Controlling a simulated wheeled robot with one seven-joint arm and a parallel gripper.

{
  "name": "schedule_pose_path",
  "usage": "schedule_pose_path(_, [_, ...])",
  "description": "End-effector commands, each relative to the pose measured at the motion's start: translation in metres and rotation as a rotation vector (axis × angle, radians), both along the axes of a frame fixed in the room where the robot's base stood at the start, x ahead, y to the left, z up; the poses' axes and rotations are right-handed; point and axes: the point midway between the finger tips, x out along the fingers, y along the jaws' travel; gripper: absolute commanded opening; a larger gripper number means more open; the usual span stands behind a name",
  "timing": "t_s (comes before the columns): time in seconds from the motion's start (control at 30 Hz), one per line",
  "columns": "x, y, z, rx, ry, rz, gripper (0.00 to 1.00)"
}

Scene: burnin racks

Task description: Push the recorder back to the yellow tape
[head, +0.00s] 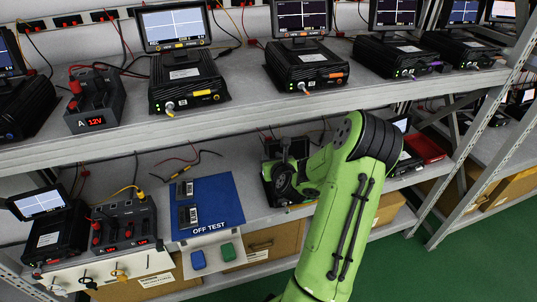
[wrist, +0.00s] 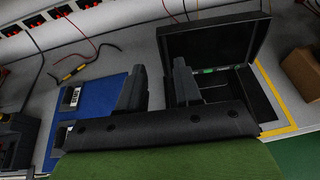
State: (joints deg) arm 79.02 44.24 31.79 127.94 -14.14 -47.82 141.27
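The recorder, a black box with a tilted dark screen (wrist: 212,40) and a low body (wrist: 232,88), stands on the lower shelf in the wrist view. In the head view it is mostly hidden behind my gripper and green arm. Yellow tape (wrist: 276,94) runs along the recorder's right side and bends around near its front right corner. A narrow strip of shelf shows between body and tape. My gripper (wrist: 159,88) is open and empty. Its right finger overlaps the recorder's left front in the picture; I cannot tell if they touch. The gripper also shows in the head view (head: 289,184).
A blue mat marked OFF TEST (head: 207,208) with small labelled parts lies to the left. Loose red and yellow leads (head: 188,165) lie behind it. A red tray (head: 425,148) sits to the right. The upper shelf's front edge (head: 250,112) runs above the arm.

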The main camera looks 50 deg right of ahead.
Motion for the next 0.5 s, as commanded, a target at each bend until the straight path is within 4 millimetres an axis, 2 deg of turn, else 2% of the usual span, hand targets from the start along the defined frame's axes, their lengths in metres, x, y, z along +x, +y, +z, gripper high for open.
schedule_pose_path(0.1, [0.019, -0.012, -0.011, -0.001, -0.002, 0.001, 0.34])
schedule_pose_path(0.3, [0.042, -0.028, -0.023, 0.001, -0.001, 0.001, 0.34])
schedule_pose_path(0.5, [0.049, -0.033, -0.025, 0.000, 0.001, -0.001, 0.34])
